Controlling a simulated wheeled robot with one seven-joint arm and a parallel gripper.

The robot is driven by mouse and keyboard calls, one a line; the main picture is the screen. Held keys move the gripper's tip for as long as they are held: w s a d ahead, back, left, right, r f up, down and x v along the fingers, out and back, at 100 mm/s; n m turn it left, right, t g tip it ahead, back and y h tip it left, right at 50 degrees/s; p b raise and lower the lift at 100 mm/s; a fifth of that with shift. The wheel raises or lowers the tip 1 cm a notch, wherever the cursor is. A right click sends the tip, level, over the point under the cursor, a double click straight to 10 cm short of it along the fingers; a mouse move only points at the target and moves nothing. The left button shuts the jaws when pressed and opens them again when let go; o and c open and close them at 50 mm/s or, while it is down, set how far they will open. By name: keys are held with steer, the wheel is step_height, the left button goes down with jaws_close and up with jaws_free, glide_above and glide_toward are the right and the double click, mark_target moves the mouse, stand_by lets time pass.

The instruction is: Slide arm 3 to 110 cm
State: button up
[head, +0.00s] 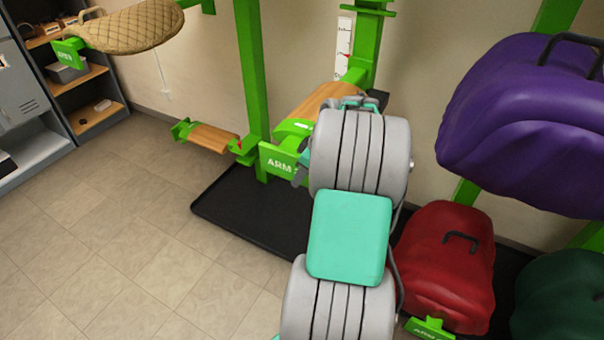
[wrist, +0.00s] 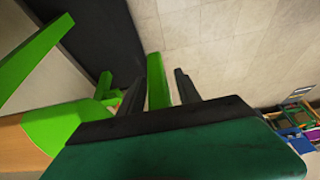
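The support arm with a green end plate reading "ARM" (head: 278,163) and a wooden top (head: 312,103) sits on a green post (head: 366,45); its number is hidden by my arm. A white scale with a red pointer (head: 345,52) is on the wall side of the post; its figures are too small to read. My gripper (wrist: 163,92) has its two dark fingers apart in the wrist view, with a green bar (wrist: 157,80) between them. A narrow gap shows beside the bar, so no firm grip is visible. In the head view my arm mostly hides the gripper.
A purple covered saddle (head: 530,120) hangs at the right, above a red one (head: 445,265) and a dark green one (head: 560,295). A quilted tan saddle (head: 135,27) is at upper left. Another wooden-topped arm (head: 208,138) is left. The tiled floor (head: 130,260) at left is clear.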

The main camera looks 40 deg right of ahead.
steer(key=shift+c, duration=0.2)
jaws_close()
stand_by(1.3)
